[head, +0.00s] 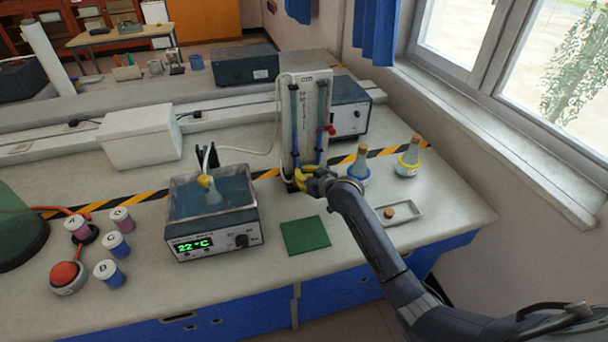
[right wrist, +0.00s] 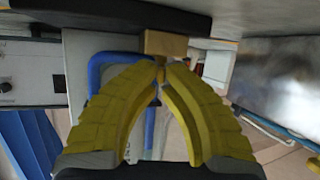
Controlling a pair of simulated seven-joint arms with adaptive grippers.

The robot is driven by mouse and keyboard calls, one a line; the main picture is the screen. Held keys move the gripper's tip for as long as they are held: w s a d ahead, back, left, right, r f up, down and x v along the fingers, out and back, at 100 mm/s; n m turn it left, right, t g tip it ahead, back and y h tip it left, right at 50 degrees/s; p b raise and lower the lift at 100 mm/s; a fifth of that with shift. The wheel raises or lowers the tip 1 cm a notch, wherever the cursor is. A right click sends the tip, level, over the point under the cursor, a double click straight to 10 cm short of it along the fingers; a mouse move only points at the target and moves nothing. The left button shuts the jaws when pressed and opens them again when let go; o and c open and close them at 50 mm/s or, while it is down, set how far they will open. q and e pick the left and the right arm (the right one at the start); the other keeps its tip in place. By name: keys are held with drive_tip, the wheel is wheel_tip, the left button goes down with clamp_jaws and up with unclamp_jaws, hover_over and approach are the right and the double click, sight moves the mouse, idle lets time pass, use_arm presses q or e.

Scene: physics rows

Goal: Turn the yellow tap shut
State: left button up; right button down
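The white panel (head: 308,110) stands on the bench with blue tubes, and a red tap (head: 330,130) sits on its right side. My right gripper (head: 301,177) is at the foot of this panel, its yellow fingers against it. In the right wrist view its fingertips (right wrist: 161,82) come together on a thin brass-yellow piece just below a brass block (right wrist: 165,43). This seems to be the yellow tap; its handle is mostly hidden by the fingers, and its angle cannot be told. My left gripper is not in view.
A water bath (head: 212,238) reading 22 °C holds a flask left of the panel. A green mat (head: 305,236) lies in front. Two corked flasks (head: 408,160) (head: 359,165) and a small tray (head: 408,216) stand right. Lidded jars (head: 110,272) are at far left.

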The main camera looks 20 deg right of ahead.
drive_tip(key=shift+a+m+t+h, duration=0.15)
drive_tip(key=shift+a+m+h, duration=0.05)
drive_tip(key=shift+m+h, duration=0.55)
drive_tip(key=shift+a+m+t+h, duration=0.15)
drive_tip(key=shift+m+h, duration=0.5)
drive_tip(key=shift+h, duration=0.2)
drive_tip(key=shift+m+h, duration=0.4)
drive_tip(key=shift+h, duration=0.1)
drive_tip(key=c, duration=1.8)
unclamp_jaws()
drive_tip(key=shift+s, duration=0.1)
drive_tip(key=v, duration=1.2)
